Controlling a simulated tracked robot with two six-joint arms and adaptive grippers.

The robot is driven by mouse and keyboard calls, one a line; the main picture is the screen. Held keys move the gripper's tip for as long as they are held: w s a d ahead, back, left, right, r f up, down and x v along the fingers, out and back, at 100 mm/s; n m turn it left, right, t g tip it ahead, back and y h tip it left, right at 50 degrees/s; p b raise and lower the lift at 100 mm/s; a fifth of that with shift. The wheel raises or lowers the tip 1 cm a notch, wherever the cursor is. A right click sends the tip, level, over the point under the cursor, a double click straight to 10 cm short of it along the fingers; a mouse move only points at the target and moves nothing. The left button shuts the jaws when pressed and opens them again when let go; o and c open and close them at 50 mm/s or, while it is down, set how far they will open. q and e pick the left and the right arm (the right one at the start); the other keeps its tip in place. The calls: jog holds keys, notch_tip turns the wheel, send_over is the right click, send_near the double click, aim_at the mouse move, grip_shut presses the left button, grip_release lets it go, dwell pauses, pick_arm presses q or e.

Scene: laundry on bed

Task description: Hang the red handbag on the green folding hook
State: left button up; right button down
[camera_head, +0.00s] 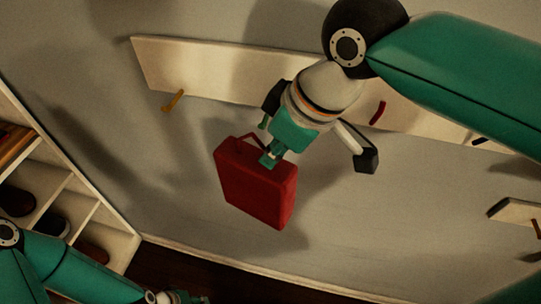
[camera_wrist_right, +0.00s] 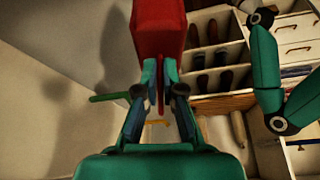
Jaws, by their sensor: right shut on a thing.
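The red handbag (camera_head: 255,190) hangs in the air in front of the wall. My right gripper (camera_head: 271,158) is shut on its handle at the top. In the right wrist view the bag (camera_wrist_right: 158,35) is beyond the fingers (camera_wrist_right: 163,82). The green hook (camera_wrist_right: 112,96) sticks out just left of the fingers in that view, and the handle does not appear to be on it. In the head view only a sliver of the green hook (camera_head: 264,122) shows beside my right wrist. My left gripper (camera_head: 176,297) is at the bottom edge, mostly cut off.
A pale hook board (camera_head: 215,70) runs along the wall. It bears a yellow hook (camera_head: 173,100) and a red hook (camera_head: 377,112). Another board (camera_head: 515,211) is at the right. A shoe shelf (camera_head: 117,243) stands at the left. The wall below the bag is clear.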

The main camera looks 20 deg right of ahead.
jog(key=w+d+f, duration=0.1)
jog(key=w+d, duration=0.3)
jog(key=w, duration=0.2)
jog(key=shift+w+f, duration=0.15)
jog(key=shift+f, duration=0.1)
dwell(0.6)
jog(key=shift+d, duration=0.1)
dwell(0.5)
jog(key=c, duration=1.2)
grip_release()
jog(key=v, duration=1.1)
jog(key=shift+d+r, duration=0.15)
jog(key=shift+r, duration=0.2)
